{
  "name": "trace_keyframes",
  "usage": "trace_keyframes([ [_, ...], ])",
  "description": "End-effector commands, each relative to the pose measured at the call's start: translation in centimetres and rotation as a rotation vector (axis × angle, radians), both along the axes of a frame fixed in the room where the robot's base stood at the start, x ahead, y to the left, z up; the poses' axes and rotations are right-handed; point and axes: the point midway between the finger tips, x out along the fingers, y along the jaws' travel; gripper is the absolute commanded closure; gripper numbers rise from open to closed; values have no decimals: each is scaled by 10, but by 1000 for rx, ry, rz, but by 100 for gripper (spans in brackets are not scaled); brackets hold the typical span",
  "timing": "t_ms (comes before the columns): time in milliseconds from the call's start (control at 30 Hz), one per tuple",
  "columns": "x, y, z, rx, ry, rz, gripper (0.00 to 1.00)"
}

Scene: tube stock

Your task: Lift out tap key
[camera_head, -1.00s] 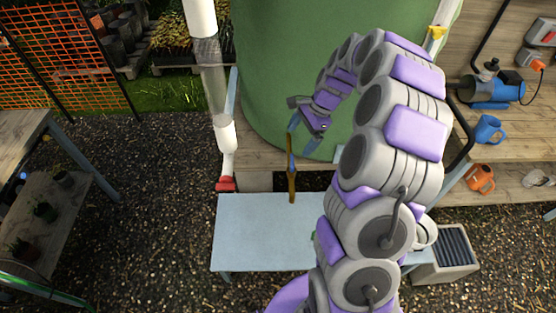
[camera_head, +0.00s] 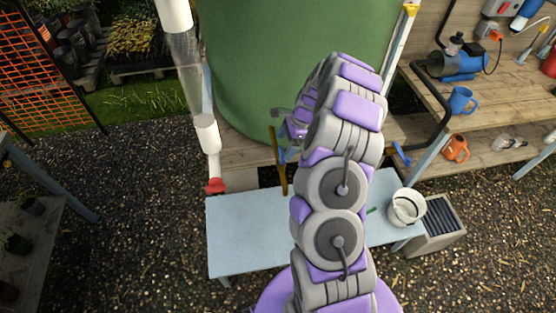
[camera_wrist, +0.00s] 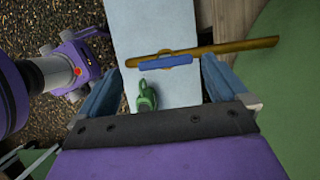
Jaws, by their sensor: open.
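A long brown rod (camera_head: 278,165) with a short blue piece stands near upright at the far edge of the pale blue table (camera_head: 240,235). In the wrist view the rod (camera_wrist: 235,48) runs across ahead of my fingers, with the blue piece (camera_wrist: 165,62) between them. My gripper (camera_wrist: 162,68) is open, one finger on each side, and nothing is held. Contact with the rod cannot be told. A small green object (camera_wrist: 146,95) shows below the blue piece. I cannot tell which of these is the tap key. In the head view my arm partly hides the gripper.
A large green tank (camera_head: 290,60) stands behind the table. A clear and white pipe (camera_head: 185,75) with a red end is at left. A white pot (camera_head: 405,206) is at the table's right. A wooden bench (camera_head: 500,125) with mugs and a blue pump is at right.

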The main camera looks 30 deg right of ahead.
Motion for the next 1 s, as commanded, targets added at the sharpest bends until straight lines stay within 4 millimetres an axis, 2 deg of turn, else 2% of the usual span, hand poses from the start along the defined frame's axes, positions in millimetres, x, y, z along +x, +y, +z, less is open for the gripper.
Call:
trace_keyframes([
  [33, 0, 2, -14, 3, 4, -1, 0],
  [100, 1, 3, -24, 5, 4, -1, 0],
  [367, 4, 12, -39, 1, -1, -1, 0],
  [600, 9, 32, -69, -3, 3, 1, 0],
  [700, 10, 34, -78, -1, 3, 0, 0],
  [933, 11, 27, -80, 3, 0, -4, 0],
  [1000, 11, 26, -80, 4, -1, -4, 6],
])
